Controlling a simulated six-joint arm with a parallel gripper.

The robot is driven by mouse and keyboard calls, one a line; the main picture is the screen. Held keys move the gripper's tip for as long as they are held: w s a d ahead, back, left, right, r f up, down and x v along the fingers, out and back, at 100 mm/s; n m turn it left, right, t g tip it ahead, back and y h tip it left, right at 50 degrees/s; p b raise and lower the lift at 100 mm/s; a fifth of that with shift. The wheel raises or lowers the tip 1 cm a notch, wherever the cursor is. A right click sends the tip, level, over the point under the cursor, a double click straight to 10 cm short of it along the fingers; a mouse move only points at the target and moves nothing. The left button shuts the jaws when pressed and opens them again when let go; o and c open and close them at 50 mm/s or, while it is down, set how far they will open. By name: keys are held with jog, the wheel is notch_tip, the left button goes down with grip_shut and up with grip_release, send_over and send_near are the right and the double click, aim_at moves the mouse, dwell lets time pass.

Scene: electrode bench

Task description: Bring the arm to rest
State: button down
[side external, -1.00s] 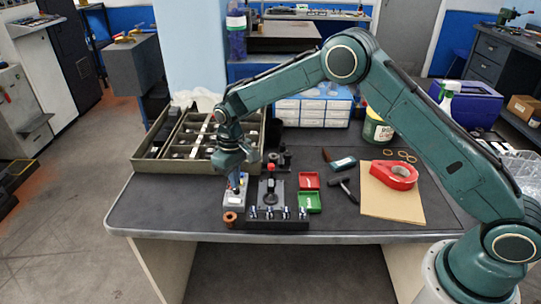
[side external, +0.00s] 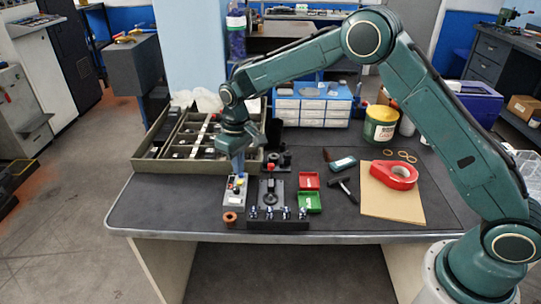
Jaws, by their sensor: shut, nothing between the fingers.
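My gripper (side external: 238,172) hangs from the arm on the left side of the bench, pointing down. It is shut and holds nothing. Its tips are just above the back of a small grey box with coloured buttons (side external: 235,190); I cannot tell the exact gap. My upper arm and forearm arch over the right and back of the bench. A black fixture (side external: 271,194) stands right of the grey box. A dark strip holding several small metallic pieces (side external: 278,224) lies in front of it.
A divided tray (side external: 150,166) stands behind the gripper. A copper-coloured ring (side external: 230,218), red tray (side external: 309,181), green tray (side external: 310,202), hammer (side external: 347,190) and red tape dispenser (side external: 402,183) lie on the bench (side external: 165,205). The bench's front left is clear.

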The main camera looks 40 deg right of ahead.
jog(key=s+d+r+m+t, duration=0.1)
jog(key=s+d+r, duration=0.3)
jog(key=s+r, duration=0.5)
jog(key=s+d+r+t, duration=0.25)
jog(key=s+r, duration=0.45)
jog(key=r, duration=0.4)
jog(key=s+d+m+t, duration=0.1)
jog(key=s+d, duration=0.1)
jog(key=s, duration=0.8)
jog(key=s+d, duration=0.2)
jog(key=s, duration=0.9)
jog(key=shift+d+r+m+t, duration=0.35)
jog(key=shift+d+r+m, duration=0.05)
jog(key=shift+r, duration=0.05)
